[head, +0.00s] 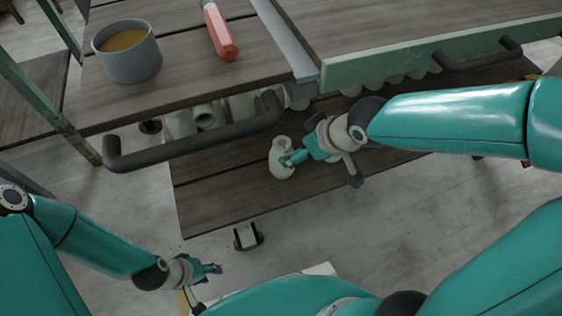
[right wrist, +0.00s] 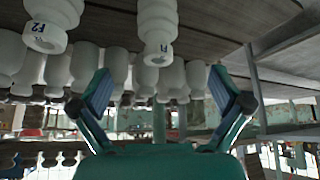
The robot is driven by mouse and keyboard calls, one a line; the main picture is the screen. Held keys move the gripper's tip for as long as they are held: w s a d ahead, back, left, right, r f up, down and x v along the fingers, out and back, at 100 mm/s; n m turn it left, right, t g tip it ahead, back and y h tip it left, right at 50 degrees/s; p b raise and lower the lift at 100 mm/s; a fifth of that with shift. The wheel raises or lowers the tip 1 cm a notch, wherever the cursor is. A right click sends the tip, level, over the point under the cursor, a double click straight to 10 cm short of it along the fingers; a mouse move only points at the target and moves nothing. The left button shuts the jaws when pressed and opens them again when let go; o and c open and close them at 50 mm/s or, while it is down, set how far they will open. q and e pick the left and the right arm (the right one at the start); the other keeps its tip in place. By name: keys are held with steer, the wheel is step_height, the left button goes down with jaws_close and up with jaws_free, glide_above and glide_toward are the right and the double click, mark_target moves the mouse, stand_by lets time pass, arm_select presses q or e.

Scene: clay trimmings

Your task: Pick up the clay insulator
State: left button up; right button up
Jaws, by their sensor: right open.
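A white clay insulator (head: 281,170) stands near the edge of the lower wooden board in the head view. My right gripper (head: 291,159) overlaps it there; whether they touch I cannot tell. In the right wrist view my right gripper (right wrist: 162,82) is open, its fingers wide apart with nothing held between them. That view shows one ribbed white insulator marked A (right wrist: 157,28) at the upper middle and another with a dark mark (right wrist: 52,22) at the upper left. My left gripper (head: 212,268) is low at the left in the head view, away from the insulators; its finger gap is unclear.
More pale insulators (right wrist: 88,68) stand in rows beyond my right fingers. The upper board carries a grey cup (head: 130,62) with yellow-brown contents and an orange bar (head: 219,33). Dark handles (head: 195,143) stick out at the front.

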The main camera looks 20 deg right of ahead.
mark_target(282, 154)
steer(key=b+x, duration=0.3)
steer(key=x, duration=0.3)
steer(key=b+x, duration=0.3)
steer(key=x, duration=0.3)
steer(key=shift+d+f, duration=0.15)
steer(key=shift+d, duration=0.1)
steer(key=shift+w+a+f+b, duration=0.1)
steer(key=shift+w+f+b, duration=0.15)
steer(key=shift+f+b, duration=0.15)
steer(key=shift+r, duration=0.2)
steer(key=c, duration=1.8)
